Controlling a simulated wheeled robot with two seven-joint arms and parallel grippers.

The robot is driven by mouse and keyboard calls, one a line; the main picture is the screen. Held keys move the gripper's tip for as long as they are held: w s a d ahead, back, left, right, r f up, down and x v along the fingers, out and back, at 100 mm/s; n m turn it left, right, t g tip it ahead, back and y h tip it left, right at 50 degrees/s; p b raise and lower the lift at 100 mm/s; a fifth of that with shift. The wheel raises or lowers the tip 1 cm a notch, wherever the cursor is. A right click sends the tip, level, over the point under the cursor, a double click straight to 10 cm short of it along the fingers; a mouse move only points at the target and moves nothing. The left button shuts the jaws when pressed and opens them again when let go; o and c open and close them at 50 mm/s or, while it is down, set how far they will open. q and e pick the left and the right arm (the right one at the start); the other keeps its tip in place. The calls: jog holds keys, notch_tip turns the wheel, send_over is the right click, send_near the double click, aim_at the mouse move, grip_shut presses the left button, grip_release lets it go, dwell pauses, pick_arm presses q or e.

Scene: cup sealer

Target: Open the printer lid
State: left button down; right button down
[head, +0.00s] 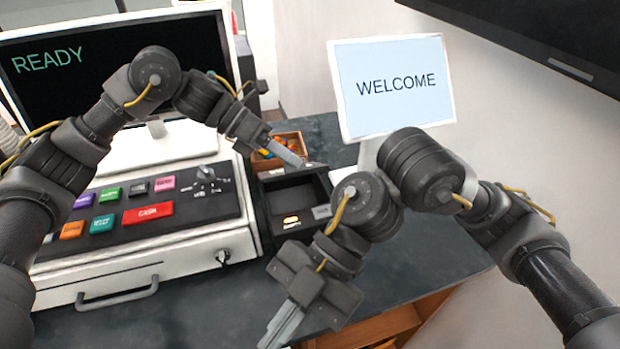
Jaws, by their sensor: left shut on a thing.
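The fingers partly hide the contact. My right gripper (278,332) hangs low in front of the counter edge, apart from the printer; its finger gap is unclear.
The cash register (190,250) with coloured keys and a READY screen (90,60) stands at the left. A wooden tray (290,137) of small colourful items lies behind the printer. A WELCOME display (392,85) stands behind right. The dark counter (430,250) is clear at right.

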jog(key=w+f+n+t+h, duration=0.1)
jog(key=w+n+t+h, duration=0.1)
jog(key=w+n+t, duration=0.25)
jog(key=n+t+h, duration=0.3)
jog(key=n+t, duration=0.3)
jog(key=t, duration=0.5)
send_near(313, 208)
jog(key=x, duration=0.5)
jog(key=w+x, duration=0.1)
jog(key=x, duration=0.2)
jog(key=shift+w+a+r, duration=0.1)
jog(key=shift+a+r, duration=0.15)
jog(key=shift+r, duration=0.05)
jog(key=shift+w+a+r, duration=0.15)
jog(key=shift+w+r, duration=0.15)
jog(key=shift+r, duration=0.3)
jog(key=shift+w+a+r, duration=0.1)
jog(key=shift+w+r, duration=0.25)
jog(key=shift+r, duration=0.25)
jog(key=shift+w+a+r, duration=0.15)
jog(key=shift+w+r, duration=0.15)
jog(key=shift+r, duration=0.3)
